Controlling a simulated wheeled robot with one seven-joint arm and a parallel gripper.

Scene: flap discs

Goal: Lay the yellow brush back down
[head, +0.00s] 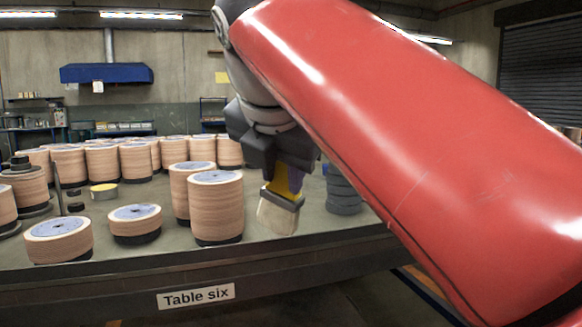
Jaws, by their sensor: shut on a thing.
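The yellow brush (281,207) has a yellow handle, a grey ferrule and pale bristles. It hangs bristles down under my gripper (286,172), which is shut on its handle. The upper handle is hidden by the gripper. The brush shows in front of the grey table (155,257), near its front edge and right of a tall stack of discs. I cannot tell whether the bristles touch the table top.
Two tall disc stacks (216,212) stand just left of the brush. Lower stacks (135,221) and a small yellow-topped tin (104,191) are farther left. Dark grey stacked discs (342,194) stand behind right. Many stacks line the back. My red arm covers the right side.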

